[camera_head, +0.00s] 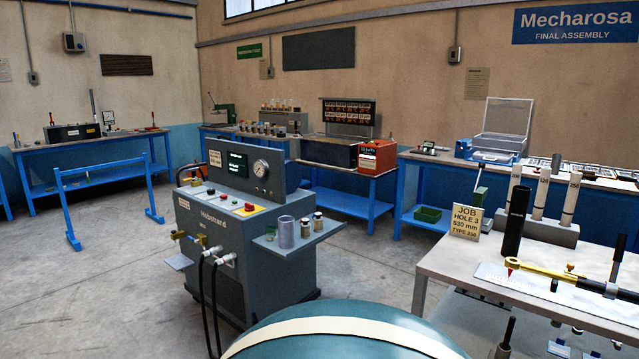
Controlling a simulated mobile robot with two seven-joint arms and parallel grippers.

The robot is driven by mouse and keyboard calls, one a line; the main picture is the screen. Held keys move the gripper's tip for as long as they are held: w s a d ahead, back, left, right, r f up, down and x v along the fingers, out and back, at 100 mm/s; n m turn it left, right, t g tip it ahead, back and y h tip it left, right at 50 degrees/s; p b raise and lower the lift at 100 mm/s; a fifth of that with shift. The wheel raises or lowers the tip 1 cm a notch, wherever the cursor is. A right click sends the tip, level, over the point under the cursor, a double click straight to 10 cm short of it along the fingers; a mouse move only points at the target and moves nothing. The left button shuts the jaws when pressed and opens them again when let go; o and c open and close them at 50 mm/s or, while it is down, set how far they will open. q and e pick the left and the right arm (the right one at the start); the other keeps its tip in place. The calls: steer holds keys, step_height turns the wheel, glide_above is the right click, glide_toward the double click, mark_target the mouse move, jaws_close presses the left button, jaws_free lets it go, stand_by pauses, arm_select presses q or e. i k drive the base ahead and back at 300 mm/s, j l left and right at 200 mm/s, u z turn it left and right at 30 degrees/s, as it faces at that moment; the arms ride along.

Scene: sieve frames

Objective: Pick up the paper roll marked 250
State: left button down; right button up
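Three white upright rolls stand in a grey block (548,230) on the light-topped table at the right. The left roll (514,182), the middle roll (541,194) and the right roll (570,200) each carry a small dark mark near the top. The right roll's mark looks like 250, but the print is too small to be certain. A black cylinder (515,222) stands in front of the left roll and hides part of it. A sign (466,220) beside them reads JOB HOLE 3, 530 mm, TYPE 250. Neither gripper is in view.
A brass-and-black tool (565,280) lies over a white ruled sheet (500,276) at the table (440,262) front. A grey machine cart (240,240) with hoses and a side shelf stands at centre-left. Blue benches line the walls. Open floor (110,290) is at the left.

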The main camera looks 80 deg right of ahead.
mark_target(574, 182)
steer(key=z, duration=4.65)
steer(key=i+l+z, duration=0.15)
steer(key=i+z, duration=0.75)
steer(key=i+l+z, duration=0.1)
steer(key=i+z, duration=0.35)
steer(key=i, duration=0.2)
steer(key=i+j+z, duration=0.1)
steer(key=i+z, duration=0.35)
steer(key=i, duration=0.25)
steer(key=i+u, duration=0.5)
steer(key=i, duration=0.15)
steer(key=i+l+u, duration=0.2)
steer(key=i+u, duration=0.25)
steer(key=i, duration=0.15)
steer(key=i+j+u, duration=0.15)
steer(key=i+u, duration=0.95)
steer(key=u, duration=0.15)
